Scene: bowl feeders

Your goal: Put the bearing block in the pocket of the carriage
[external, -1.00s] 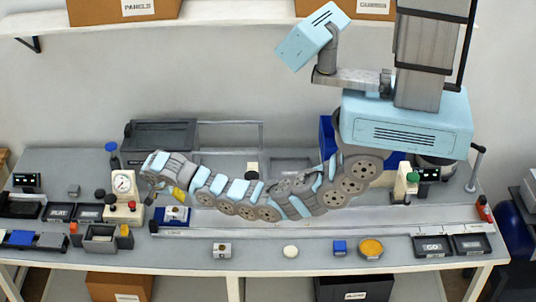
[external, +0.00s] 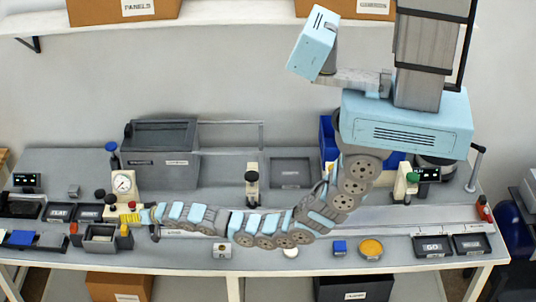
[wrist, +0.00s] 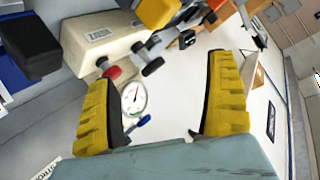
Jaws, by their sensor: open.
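A silver block with a round hole (external: 222,251), which looks like the bearing block, sits on the front of the bench in the external view, just below my arm. My gripper (external: 131,217) is at the left, low beside the gauge stand, its yellow fingers partly lost against it. In the wrist view my gripper (wrist: 155,72) has its two yellow fingers wide apart and nothing held between them. The carriage is not clearly visible; my arm covers the left part of the rail. A blue part (wrist: 18,85) at the left of the wrist view may belong to it; I cannot tell.
A gauge stand (external: 123,184) with a dial stands close to my gripper; its dial (wrist: 134,97) shows between the fingers. A grey bin (external: 100,240) is in front. A white disc (external: 291,253), blue block (external: 340,247) and orange dish (external: 370,249) lie front right.

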